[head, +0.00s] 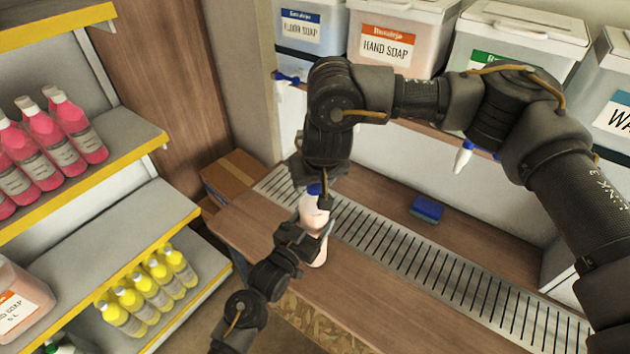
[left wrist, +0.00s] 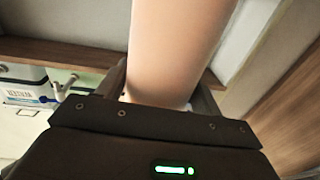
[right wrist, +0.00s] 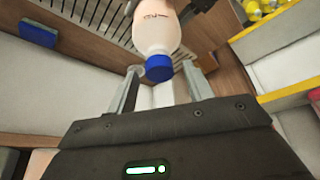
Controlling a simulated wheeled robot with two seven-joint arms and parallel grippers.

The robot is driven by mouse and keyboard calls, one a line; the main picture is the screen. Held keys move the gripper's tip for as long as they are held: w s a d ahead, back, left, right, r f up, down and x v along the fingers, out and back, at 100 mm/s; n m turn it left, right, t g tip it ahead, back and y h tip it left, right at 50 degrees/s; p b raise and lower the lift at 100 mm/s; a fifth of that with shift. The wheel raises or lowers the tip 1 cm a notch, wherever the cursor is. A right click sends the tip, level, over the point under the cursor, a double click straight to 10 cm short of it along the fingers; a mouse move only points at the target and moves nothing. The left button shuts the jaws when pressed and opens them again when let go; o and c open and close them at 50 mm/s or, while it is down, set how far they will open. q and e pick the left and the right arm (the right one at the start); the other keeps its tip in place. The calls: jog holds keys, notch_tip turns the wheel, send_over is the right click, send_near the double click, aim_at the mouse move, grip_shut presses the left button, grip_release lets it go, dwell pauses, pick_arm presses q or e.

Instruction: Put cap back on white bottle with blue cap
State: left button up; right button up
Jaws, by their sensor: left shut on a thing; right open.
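The white bottle (head: 309,214) stands upright over the wooden counter in the head view. Its blue cap (head: 314,189) sits on top of the neck and shows clearly in the right wrist view (right wrist: 158,68); how tightly it is seated I cannot tell. My left gripper (head: 305,238) is shut on the bottle's body, which fills the middle of the left wrist view (left wrist: 172,45). My right gripper (right wrist: 162,72) is open, its two fingers on either side of the cap, with visible gaps. In the head view my right wrist hangs right above the cap and partly hides it.
A slotted drain grate (head: 430,255) runs along the counter, with a blue sponge (head: 427,209) behind it. Soap drums (head: 388,40) with spigots stand at the back. Shelves with pink bottles (head: 75,125) and yellow bottles (head: 150,285) are at the left.

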jog(key=shift+r, duration=2.25)
jog(key=shift+c, duration=0.2)
